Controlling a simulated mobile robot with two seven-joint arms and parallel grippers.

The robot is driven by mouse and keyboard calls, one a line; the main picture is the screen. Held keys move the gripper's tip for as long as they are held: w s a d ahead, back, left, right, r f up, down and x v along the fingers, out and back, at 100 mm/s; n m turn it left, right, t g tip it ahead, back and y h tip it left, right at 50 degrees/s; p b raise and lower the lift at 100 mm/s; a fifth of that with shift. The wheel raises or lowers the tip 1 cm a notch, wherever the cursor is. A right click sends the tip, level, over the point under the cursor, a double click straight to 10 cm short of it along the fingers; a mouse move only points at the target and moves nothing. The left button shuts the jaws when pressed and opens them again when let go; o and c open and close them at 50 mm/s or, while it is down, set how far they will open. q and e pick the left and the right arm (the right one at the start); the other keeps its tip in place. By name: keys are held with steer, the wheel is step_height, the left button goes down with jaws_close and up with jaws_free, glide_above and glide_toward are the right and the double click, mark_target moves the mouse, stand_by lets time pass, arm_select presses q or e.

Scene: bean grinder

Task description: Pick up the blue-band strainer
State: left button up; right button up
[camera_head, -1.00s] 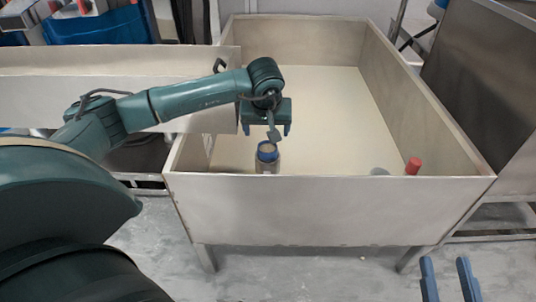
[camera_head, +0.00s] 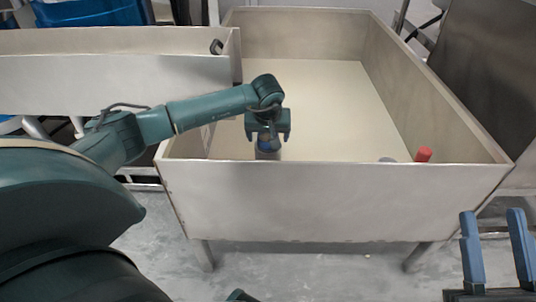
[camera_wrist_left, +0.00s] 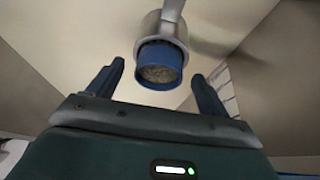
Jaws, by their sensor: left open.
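The blue-band strainer (camera_head: 267,153) stands in the big pale bin near its front wall, under my left gripper (camera_head: 268,135). The bin wall hides its lower part. In the left wrist view the strainer (camera_wrist_left: 160,62) is a grey cylinder with a blue band round a mouth of brownish-grey contents. There it appears between the two spread fingers of my left gripper (camera_wrist_left: 158,72), with gaps on both sides and no visible contact. My left gripper is open and empty. My right gripper (camera_head: 491,216) is at the lower right, outside the bin, with its blue fingers apart and nothing between them.
The bin's front wall (camera_head: 330,200) rises just in front of the strainer. A red-topped object (camera_head: 423,154) and a small grey round one (camera_head: 387,160) stand near the front right corner. The bin's middle floor (camera_head: 330,105) is clear. A pale trough (camera_head: 110,70) lies behind my left arm.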

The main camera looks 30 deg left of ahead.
arm_select(q)
steer(key=shift+x, duration=1.1)
steer(key=shift+r, duration=0.1)
steer(key=c, duration=1.4)
arm_select(e)
steer(key=shift+r+n+y, duration=0.6)
steer(key=shift+r+n, duration=0.1)
arm_select(q)
steer(key=shift+c, duration=0.2)
